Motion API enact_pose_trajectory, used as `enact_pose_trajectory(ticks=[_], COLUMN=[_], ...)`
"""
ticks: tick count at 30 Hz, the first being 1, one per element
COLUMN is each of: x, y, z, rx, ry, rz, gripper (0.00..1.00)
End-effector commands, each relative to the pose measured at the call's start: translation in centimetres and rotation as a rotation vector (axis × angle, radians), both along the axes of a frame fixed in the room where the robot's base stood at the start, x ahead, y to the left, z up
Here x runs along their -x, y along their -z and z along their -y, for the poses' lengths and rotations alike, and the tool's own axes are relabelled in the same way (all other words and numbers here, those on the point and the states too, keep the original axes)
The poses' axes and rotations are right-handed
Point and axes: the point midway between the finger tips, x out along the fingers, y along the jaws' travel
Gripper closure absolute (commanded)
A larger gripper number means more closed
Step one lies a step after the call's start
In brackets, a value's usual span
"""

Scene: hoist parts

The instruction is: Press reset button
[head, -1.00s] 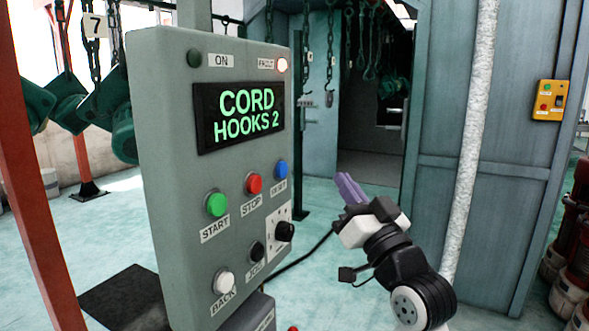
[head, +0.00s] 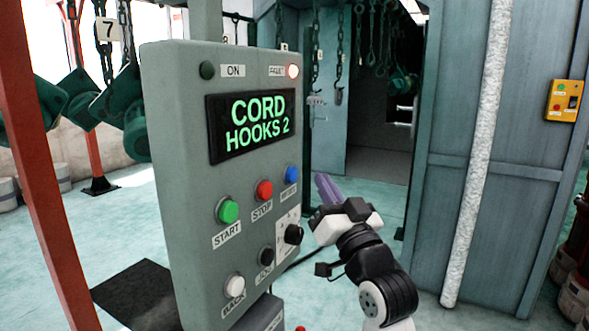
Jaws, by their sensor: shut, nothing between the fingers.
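The grey control panel (head: 180,215) stands left of centre, its face turned to the right. The blue button (head: 291,175) is at the right end of its upper button row; its small label is hard to read. A red STOP button (head: 264,191) and a green START button (head: 228,211) are left of it. My gripper (head: 322,182), with purple fingers, is shut and empty. In the picture it is just right of the blue button and the panel's edge, with a gap between. Its depth relative to the button is unclear.
The display (head: 252,123) reads "CORD HOOKS 2", and the fault lamp (head: 293,71) glows. A black selector knob (head: 293,234) sits below the blue button. A pale vertical pipe (head: 480,150) and blue-grey cabinet stand right. A red post (head: 35,160) stands left.

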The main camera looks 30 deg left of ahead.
Motion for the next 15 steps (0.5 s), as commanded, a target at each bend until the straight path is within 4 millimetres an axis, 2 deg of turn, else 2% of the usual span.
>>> enact_pose_trajectory(ticks=[6,15], x=[-0.1,-0.1], y=[-0.1,0.0], z=[-2.1,-2.7], rx=[-0.001,-0.001], ry=[0.000,0.000], rz=[-0.001,0.001], gripper=[1.00,1.00])
